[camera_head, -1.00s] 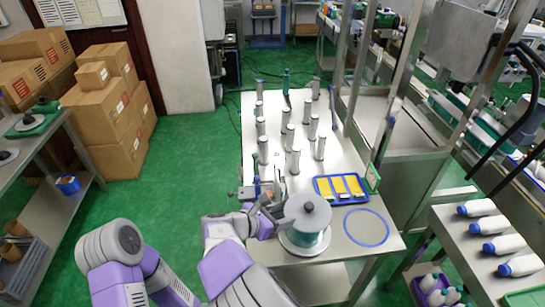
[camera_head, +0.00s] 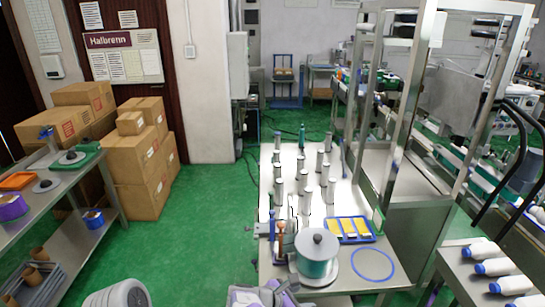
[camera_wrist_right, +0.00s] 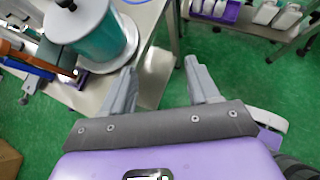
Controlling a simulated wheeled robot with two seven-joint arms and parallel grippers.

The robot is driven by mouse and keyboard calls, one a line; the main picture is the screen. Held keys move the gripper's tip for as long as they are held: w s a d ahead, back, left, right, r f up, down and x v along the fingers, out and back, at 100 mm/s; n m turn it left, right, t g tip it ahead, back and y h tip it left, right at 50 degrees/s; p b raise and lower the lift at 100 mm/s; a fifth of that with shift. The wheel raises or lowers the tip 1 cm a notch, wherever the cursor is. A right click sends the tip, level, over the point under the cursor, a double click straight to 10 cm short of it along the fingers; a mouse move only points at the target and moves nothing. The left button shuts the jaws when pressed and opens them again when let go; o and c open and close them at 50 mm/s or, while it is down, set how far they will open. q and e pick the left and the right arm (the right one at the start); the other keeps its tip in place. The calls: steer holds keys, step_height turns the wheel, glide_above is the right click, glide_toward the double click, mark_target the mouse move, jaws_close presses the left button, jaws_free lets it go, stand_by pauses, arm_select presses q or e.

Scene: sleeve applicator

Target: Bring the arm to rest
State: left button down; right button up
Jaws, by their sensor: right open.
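My right gripper (camera_wrist_right: 160,66) is open in the right wrist view, with two grey fingers apart and nothing between them. It hangs off the edge of the steel table, over green floor. A part of my arm (camera_head: 265,295) shows at the bottom of the head view, in front of the table. My left gripper is not in view. A teal drum with a grey lid (camera_head: 317,257) stands on a round plate on the table. It also shows at the upper left of the right wrist view (camera_wrist_right: 88,38), apart from the fingers.
A steel frame stands right. Cardboard boxes (camera_head: 140,150) and a shelf stand left. Green floor between is free.

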steer(key=s+d+f+m+g+y, duration=0.25)
steer(key=s+f+m, duration=0.2)
steer(key=f, duration=0.55)
steer(key=s+d+f+m+g+y, duration=0.2)
steer(key=s+f+m+g+y, duration=0.25)
steer(key=f, duration=0.55)
steer(key=s+a+f+m+t+y, duration=0.2)
steer(key=s+f+m+y, duration=0.4)
steer(key=m, duration=1.1)
steer(key=s, duration=0.4)
steer(key=shift+s+f+m, duration=0.15)
steer(key=shift+s+m, duration=0.15)
steer(key=shift+s, duration=0.1)
